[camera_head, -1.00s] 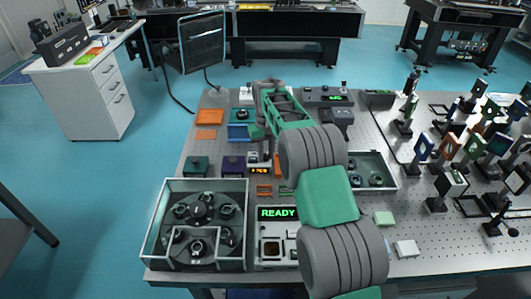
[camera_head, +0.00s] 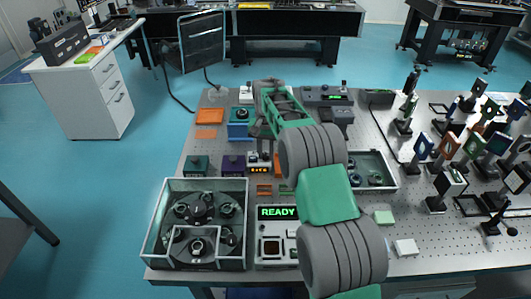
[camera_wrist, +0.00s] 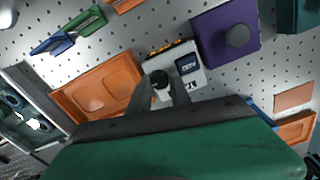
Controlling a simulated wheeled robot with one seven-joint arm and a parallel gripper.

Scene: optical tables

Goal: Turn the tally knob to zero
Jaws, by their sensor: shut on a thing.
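The tally box is a white box (camera_wrist: 190,77) with a small dark display (camera_wrist: 186,64) and a row of orange marks along its far edge in the wrist view. Its black knob (camera_wrist: 160,78) sits between the two dark fingers of my gripper (camera_wrist: 160,86), which is shut on it. In the head view the tally box's amber display (camera_head: 259,170) shows below the end of my arm. Its characters are too small to read surely. My fingers and the knob are largely hidden there by my arm.
A purple box (camera_wrist: 225,39) with a round grey knob stands beside the tally box. An orange tray (camera_wrist: 97,86) lies on its other side. In the head view a clear-walled carousel bin (camera_head: 243,222) and a green READY display (camera_head: 278,212) stand nearer.

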